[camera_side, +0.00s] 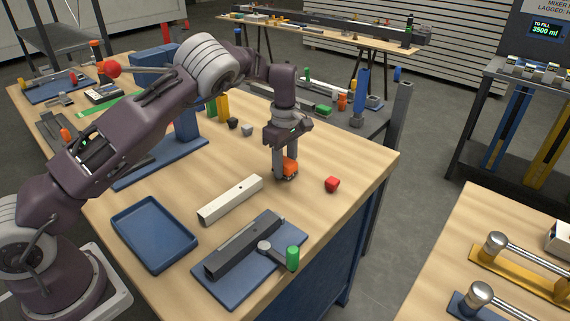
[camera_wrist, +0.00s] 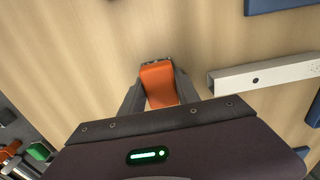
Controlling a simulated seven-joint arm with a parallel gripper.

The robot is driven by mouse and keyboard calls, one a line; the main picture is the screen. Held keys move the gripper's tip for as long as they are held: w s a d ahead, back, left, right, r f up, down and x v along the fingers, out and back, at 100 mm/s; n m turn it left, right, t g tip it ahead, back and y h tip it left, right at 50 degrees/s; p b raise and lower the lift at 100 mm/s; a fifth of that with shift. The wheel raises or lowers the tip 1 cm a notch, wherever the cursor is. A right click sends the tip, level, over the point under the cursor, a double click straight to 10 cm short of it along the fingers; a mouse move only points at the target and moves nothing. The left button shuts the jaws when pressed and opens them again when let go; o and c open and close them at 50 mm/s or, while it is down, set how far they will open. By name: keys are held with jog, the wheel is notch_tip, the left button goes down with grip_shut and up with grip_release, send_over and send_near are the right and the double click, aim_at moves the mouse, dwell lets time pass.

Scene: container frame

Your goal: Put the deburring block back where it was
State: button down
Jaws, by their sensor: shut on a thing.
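An orange block (camera_side: 290,168), which I take to be the deburring block, is between the fingers of my gripper (camera_side: 285,174). In the wrist view the orange block (camera_wrist: 160,86) sits between both fingers, with a dark edge at its far end. My gripper points down over the right part of the wooden table, shut on the block. The block is at or very near the tabletop; I cannot tell whether it touches. Its lower part is partly hidden by the fingers.
A red piece (camera_side: 332,184) lies to the right of my gripper. A pale square tube (camera_side: 230,200) lies to its left. A blue tray (camera_side: 153,232) and a blue plate fixture with a green knob (camera_side: 292,258) stand nearer the front. Bare wood surrounds my gripper.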

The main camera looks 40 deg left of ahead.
jog(key=shift+f, duration=0.6)
jog(key=c, duration=1.1)
grip_release()
jog(key=shift+c, duration=0.2)
jog(key=shift+o, duration=1.3)
jog(key=shift+s+f, duration=0.1)
jog(key=shift+s, duration=0.1)
jog(key=shift+f, duration=0.1)
notch_tip(320, 180, up, 9)
jog(key=shift+a+f, duration=0.15)
jog(key=shift+f, duration=0.05)
